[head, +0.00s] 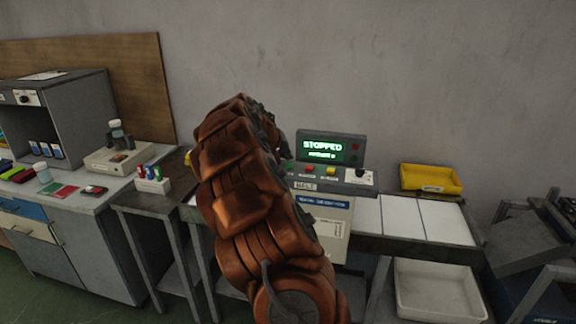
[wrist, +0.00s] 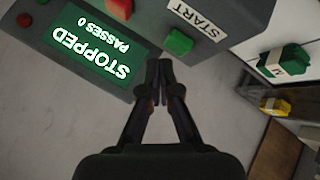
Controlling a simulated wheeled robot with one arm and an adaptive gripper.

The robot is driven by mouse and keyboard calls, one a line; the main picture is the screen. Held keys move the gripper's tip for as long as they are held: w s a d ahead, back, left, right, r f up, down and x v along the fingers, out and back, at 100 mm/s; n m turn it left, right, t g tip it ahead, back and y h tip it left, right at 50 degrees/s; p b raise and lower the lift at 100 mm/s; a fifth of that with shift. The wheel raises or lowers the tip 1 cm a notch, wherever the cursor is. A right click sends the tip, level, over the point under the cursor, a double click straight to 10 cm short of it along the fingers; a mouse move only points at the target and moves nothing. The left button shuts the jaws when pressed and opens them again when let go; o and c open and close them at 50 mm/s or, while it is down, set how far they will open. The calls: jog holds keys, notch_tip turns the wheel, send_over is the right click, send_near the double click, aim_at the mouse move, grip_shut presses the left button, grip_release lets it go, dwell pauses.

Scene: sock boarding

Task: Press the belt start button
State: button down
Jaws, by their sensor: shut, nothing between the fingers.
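The green start button (wrist: 178,42) sits on the grey belt console (wrist: 235,12) in the wrist view, beside a white START label (wrist: 197,18). My gripper (wrist: 160,66) is shut and empty. Its tips appear just below and left of the green button in the picture, apart from it; their height above the panel cannot be told. The console's screen (wrist: 92,42) reads STOPPED, PASSES 0.
A red button (head: 309,170) and a yellow button (head: 331,171) are on the console front. A yellow tray (head: 430,179) and white belt panels (head: 447,221) lie to the right. A small rack (head: 153,183) with colored items stands to the left.

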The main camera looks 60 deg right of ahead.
jog(key=shift+f, duration=0.15)
jog(key=shift+f+b, duration=0.3)
jog(key=shift+b, duration=0.15)
